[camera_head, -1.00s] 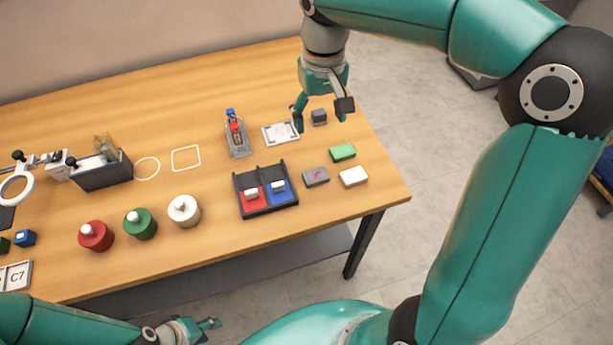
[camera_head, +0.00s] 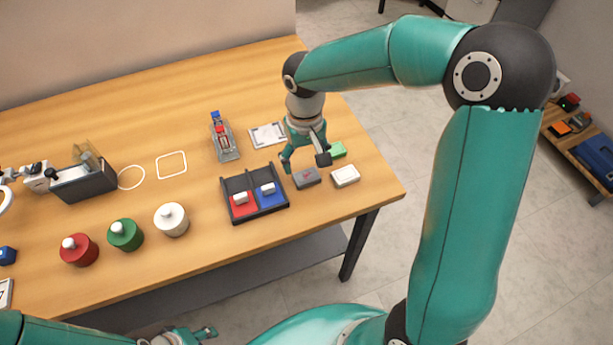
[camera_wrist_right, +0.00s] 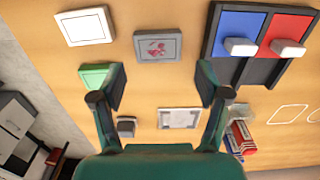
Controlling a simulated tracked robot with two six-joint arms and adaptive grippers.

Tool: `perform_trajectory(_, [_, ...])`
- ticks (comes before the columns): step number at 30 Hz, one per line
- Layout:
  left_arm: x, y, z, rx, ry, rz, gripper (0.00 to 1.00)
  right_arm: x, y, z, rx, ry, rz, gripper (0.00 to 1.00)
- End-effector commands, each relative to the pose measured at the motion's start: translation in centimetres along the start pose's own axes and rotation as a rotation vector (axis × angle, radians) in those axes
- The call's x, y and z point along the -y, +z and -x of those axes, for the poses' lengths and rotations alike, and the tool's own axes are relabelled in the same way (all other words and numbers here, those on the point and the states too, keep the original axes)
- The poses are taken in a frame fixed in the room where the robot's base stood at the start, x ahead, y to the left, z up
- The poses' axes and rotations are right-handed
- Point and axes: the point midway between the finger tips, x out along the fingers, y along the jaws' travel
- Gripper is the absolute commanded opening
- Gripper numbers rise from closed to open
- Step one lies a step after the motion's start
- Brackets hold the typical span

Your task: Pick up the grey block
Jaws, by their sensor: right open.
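The grey block (camera_head: 306,178), flat with a red mark on its top, lies on the table between the two-coloured tray and the white block. It also shows in the right wrist view (camera_wrist_right: 158,47), just beyond the fingertips. My right gripper (camera_head: 304,162) is open and empty above the table, close to the grey block on its far side. In the right wrist view its fingers (camera_wrist_right: 161,84) are spread wide with bare table between them. My left gripper (camera_head: 200,333) is low at the bottom edge, partly cut off, away from the block.
A white block (camera_head: 345,176) and a green block (camera_head: 338,150) lie close by. The black tray (camera_head: 254,212) with red and blue compartments stands left of the grey block. A white framed plate (camera_head: 267,135) and a small dark block (camera_wrist_right: 126,126) lie farther back.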

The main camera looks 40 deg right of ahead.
Motion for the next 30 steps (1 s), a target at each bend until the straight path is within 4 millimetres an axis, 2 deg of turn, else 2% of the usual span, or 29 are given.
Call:
perform_trajectory(5, [-0.2, 0.0, 0.5, 0.000, 0.000, 0.000, 0.40, -0.1, 0.2, -1.4, 0.004, 0.000, 0.001, 0.75])
perform_trajectory(12, [-0.3, 0.0, 1.0, 0.000, 0.000, 0.000, 0.40, -0.3, 0.3, -4.7, 0.004, 0.000, 0.001, 0.75])
perform_trajectory(21, [-0.3, 0.0, 0.9, 0.000, 0.000, 0.000, 0.40, -0.2, 0.2, -5.3, 0.000, -0.001, 0.001, 0.75])
perform_trajectory(23, [-0.3, 0.0, 0.9, 0.000, 0.000, 0.000, 0.40, -0.2, 0.2, -5.2, 0.000, -0.001, 0.001, 0.67])
perform_trajectory(30, [-0.3, 0.0, 0.9, 0.000, 0.000, 0.000, 0.40, -0.2, 0.2, -5.2, 0.000, -0.001, 0.001, 0.28])
